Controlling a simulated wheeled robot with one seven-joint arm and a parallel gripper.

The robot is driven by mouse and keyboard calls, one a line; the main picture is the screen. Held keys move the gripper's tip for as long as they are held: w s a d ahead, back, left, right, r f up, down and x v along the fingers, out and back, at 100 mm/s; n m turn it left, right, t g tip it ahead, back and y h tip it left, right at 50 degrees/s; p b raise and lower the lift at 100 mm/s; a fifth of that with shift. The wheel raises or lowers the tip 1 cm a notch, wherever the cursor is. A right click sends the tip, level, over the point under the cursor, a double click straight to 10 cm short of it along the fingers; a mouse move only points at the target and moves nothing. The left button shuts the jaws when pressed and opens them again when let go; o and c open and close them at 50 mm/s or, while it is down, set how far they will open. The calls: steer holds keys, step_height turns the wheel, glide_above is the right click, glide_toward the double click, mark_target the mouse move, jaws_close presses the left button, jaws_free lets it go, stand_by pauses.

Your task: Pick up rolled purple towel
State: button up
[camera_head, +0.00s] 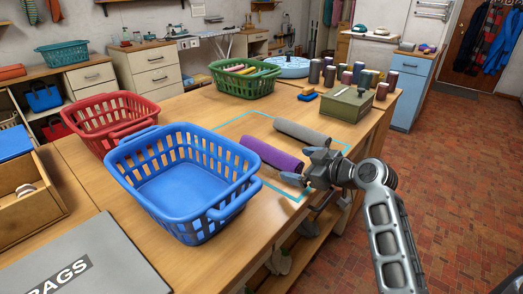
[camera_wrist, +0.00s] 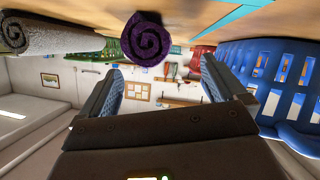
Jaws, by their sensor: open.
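The rolled purple towel (camera_head: 272,153) lies on the wooden table inside a light-blue outlined rectangle (camera_head: 252,114). My gripper (camera_head: 308,166) is at the table's near right edge, close to the towel's right end. Its jaws are open, with nothing held. In the wrist view, which looks upside down, the spiral end of the purple towel (camera_wrist: 147,36) is ahead of my gripper (camera_wrist: 160,72), nearer the left finger and toward the top of the picture. The towel is not between the fingers. Whether the fingers touch it, I cannot tell.
A rolled grey towel (camera_head: 303,134) lies beside the purple one, farther back; a gap shows between them. An empty blue basket (camera_head: 205,212) stands to the left. A green box (camera_head: 346,106) and several cans (camera_head: 346,78) stand behind. Red (camera_head: 78,122) and green (camera_head: 232,88) baskets are farther off.

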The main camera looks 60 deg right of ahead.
mark_target(283, 154)
steer(key=x, duration=0.2)
steer(key=p+x, duration=0.1)
steer(key=x, duration=0.4)
steer(key=shift+w+d+f, duration=0.1)
steer(key=shift+d, duration=0.35)
steer(key=c, duration=1.3)
steer(key=shift+r, duration=0.75)
step_height(283, 154, up, 3)
steer(key=shift+s+d+r+b, duration=0.25)
steer(key=shift+s+d+r, duration=0.85)
steer(key=shift+s+d, duration=0.3)
steer(key=shift+s+d+r+b, duration=0.2)
steer(key=shift+s+d+r, duration=0.95)
steer(key=shift+s, duration=0.4)
steer(key=shift+s+d+r+b, duration=0.25)
steer(key=shift+s+d+r, duration=0.75)
steer(key=shift+s+d, duration=0.4)
